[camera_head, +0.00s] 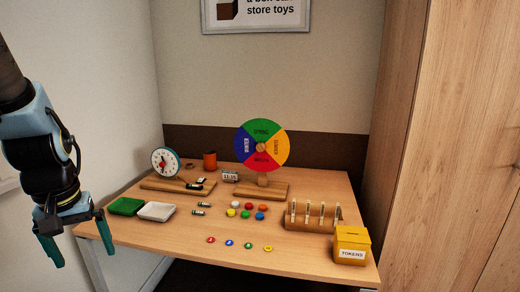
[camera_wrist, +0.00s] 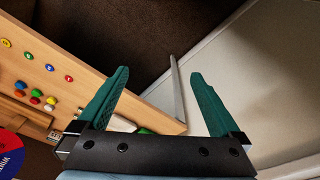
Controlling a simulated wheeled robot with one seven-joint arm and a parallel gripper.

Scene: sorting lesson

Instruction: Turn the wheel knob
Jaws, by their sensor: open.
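A wheel (camera_head: 255,143) with green, yellow, red and blue quarters stands upright on a wooden base (camera_head: 273,190) at the back of the table. A small wooden knob (camera_head: 261,147) sits at its centre. My gripper (camera_head: 78,258) hangs at the left, in front of the table's left edge and well away from the wheel. Its green fingers are apart with nothing between them. In the wrist view, my gripper (camera_wrist: 152,88) is also open and empty. Part of the wheel (camera_wrist: 10,152) shows at the lower left edge there; its knob is out of that view.
A wooden cabinet (camera_head: 440,150) bounds the right.

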